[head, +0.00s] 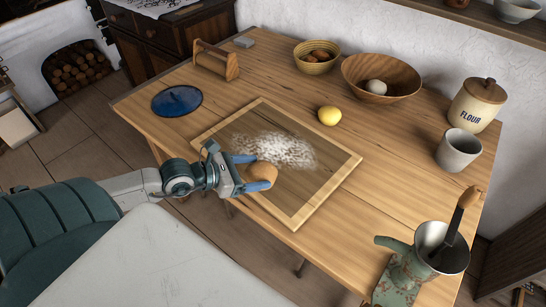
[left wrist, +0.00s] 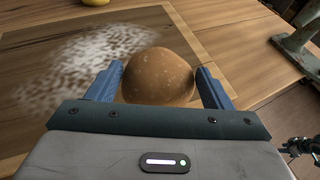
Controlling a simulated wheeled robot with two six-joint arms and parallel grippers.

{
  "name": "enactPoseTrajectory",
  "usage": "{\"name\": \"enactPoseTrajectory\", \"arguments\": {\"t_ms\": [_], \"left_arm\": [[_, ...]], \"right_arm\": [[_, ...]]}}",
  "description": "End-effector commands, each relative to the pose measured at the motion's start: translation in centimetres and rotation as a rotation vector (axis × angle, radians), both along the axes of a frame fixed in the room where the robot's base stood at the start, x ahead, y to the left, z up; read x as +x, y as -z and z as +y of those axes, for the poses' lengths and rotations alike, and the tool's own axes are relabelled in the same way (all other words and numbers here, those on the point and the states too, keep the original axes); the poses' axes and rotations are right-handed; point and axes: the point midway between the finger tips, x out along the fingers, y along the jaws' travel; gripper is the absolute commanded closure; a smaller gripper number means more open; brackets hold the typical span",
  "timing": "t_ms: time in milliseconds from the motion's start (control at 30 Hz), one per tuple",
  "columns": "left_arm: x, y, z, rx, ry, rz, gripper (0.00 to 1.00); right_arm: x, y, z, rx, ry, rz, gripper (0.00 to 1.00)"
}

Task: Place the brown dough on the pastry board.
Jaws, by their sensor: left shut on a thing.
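The brown dough (head: 262,172) is a round ball between the blue fingers of my left gripper (head: 254,173). My left gripper is shut on it, over the near left part of the pastry board. In the left wrist view the dough (left wrist: 158,76) sits between both fingers of the gripper (left wrist: 160,85). The pastry board (head: 331,177) is a framed wooden board on the table, with a patch of white flour (head: 275,150) in its middle. I cannot tell whether the dough touches the board.
A lemon (head: 329,115) lies just beyond the board. A blue disc (head: 177,101) lies to its left. Bowls (head: 381,78), a flour jar (head: 477,104) and a cup (head: 458,149) stand behind and right. The board's right part is clear.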

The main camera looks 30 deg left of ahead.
Motion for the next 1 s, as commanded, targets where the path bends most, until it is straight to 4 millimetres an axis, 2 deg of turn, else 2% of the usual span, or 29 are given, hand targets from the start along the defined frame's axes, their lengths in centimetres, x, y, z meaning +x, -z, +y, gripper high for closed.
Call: {"name": "enactPoseTrajectory", "arguments": {"t_ms": [133, 200, 400, 600, 800, 1000], "left_arm": [[2.5, 0.6, 0.9, 0.002, 0.0, -0.006, 0.55], [3.3, 0.6, 1.3, 0.002, -0.002, -0.005, 0.55], [6.2, 0.9, 2.4, 0.0, -0.005, -0.004, 0.55], [9.7, 1.0, 3.7, -0.004, -0.003, -0.006, 0.55], [13.1, 1.1, 5.0, -0.003, -0.004, -0.005, 0.55], [14.5, 1.4, 5.5, -0.002, 0.0, -0.001, 0.55]], "right_arm": [[0.9, 2.1, 0.5, 0.006, 0.002, -0.009, 0.64], [2.9, 1.2, 0.3, 0.002, -0.002, -0.019, 0.64], [6.5, -0.3, 0.4, -0.001, -0.007, -0.026, 0.64], [8.9, -2.0, 0.6, -0.001, -0.01, -0.029, 0.64], [9.4, -2.6, 0.7, -0.002, -0.011, -0.027, 0.64], [9.3, -2.6, 0.6, -0.002, -0.011, -0.027, 0.64]]}}
